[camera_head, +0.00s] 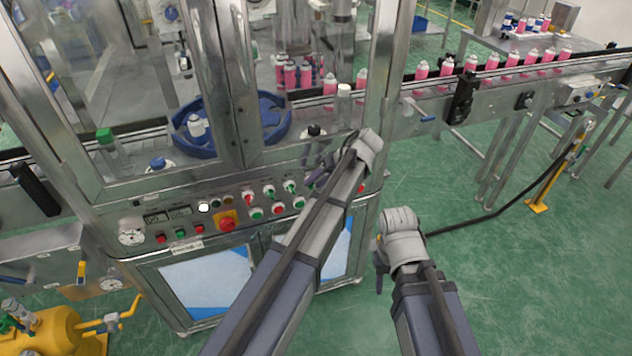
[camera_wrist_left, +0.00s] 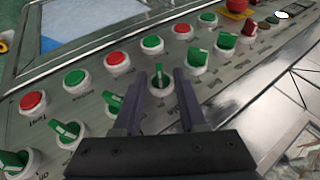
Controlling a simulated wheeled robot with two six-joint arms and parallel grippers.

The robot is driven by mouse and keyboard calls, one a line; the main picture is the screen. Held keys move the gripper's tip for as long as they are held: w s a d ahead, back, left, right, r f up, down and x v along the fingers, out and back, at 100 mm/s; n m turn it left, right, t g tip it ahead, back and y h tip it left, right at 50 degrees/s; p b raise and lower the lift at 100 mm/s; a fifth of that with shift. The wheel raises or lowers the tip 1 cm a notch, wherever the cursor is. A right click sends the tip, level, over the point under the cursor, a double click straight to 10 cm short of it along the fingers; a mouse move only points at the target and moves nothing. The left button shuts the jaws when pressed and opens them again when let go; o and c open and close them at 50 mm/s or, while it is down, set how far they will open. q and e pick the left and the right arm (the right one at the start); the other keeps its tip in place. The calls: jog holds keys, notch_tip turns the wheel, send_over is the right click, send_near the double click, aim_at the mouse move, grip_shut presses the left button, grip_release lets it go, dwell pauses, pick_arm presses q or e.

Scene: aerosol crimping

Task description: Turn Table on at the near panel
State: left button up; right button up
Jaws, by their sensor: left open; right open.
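The near control panel (camera_head: 236,204) is on the front of the glazed machine and carries rows of red and green buttons and turn knobs. My left gripper (camera_head: 314,180) is at the panel's right part, covering some controls. In the left wrist view its open jaws (camera_wrist_left: 159,82) sit on either side of a green-handled knob (camera_wrist_left: 159,78) with a white collar. Whether a finger touches the knob cannot be told. The label of this knob is not readable. My right gripper (camera_head: 381,262) is open and empty over the floor, right of the machine.
A red emergency button on a yellow plate (camera_head: 227,221) is left on the panel. Other green knobs (camera_wrist_left: 197,59) stand close beside the jaws. A conveyor (camera_head: 480,76) with pink cans runs to the right. A black cable (camera_head: 490,215) crosses the green floor.

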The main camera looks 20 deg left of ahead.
pick_arm(q)
jog(key=p+v, duration=0.5)
jog(key=v, duration=0.2)
jog(key=shift+r+p, duration=0.2)
jog(key=shift+p, duration=0.15)
jog(key=shift+d, duration=0.15)
jog(key=s+a+f+m+h, duration=0.2)
jog(key=s+m+h, duration=0.15)
jog(key=s, duration=0.65)
jog(key=s+a+f+m+h, duration=0.15)
jog(key=s+h, duration=0.25)
jog(key=s, duration=0.6)
jog(key=s+d+m+y, duration=0.1)
jog(key=s+d+m, duration=0.3)
jog(key=d, duration=0.7)
jog(key=shift+s+d+f+g, duration=0.3)
jog(key=shift+s+f+g, duration=0.1)
jog(key=shift+s, duration=0.2)
